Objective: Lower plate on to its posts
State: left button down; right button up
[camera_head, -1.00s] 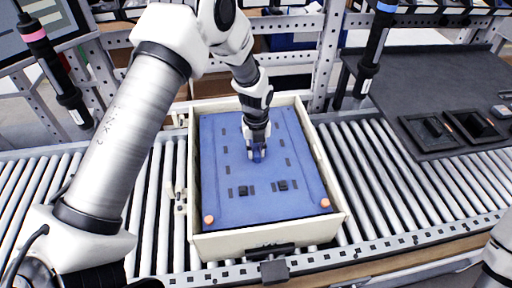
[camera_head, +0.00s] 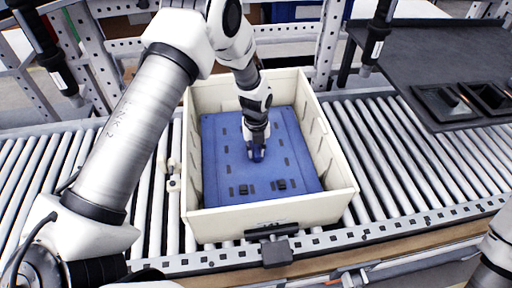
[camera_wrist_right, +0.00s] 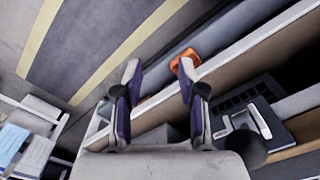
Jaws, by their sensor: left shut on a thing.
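The blue plate (camera_head: 222,155) lies inside the cream crate (camera_head: 325,200), below the rim, with the crate walls standing above it on all sides. It looks roughly level. My left gripper (camera_head: 257,153) is shut on the plate near its middle. No posts show, so I cannot tell whether the plate touches them. My right gripper (camera_wrist_right: 157,68) is open and empty in the right wrist view, away from the crate.
The crate stands on a roller conveyor (camera_head: 420,165). A dark shelf with square trays (camera_head: 447,102) is at the right. Hanging screwdrivers (camera_head: 376,38) flank the crate at the back.

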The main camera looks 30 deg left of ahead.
pick_arm(q)
jog(key=shift+f, duration=0.4)
dwell(0.6)
jog(key=shift+w, duration=0.1)
dwell(0.4)
jog(key=c, duration=1.3)
grip_release()
jog(key=o, duration=0.3)
jog(key=shift+o, duration=0.2)
notch_tip(320, 180, up, 12)
jog(key=shift+r, duration=0.1)
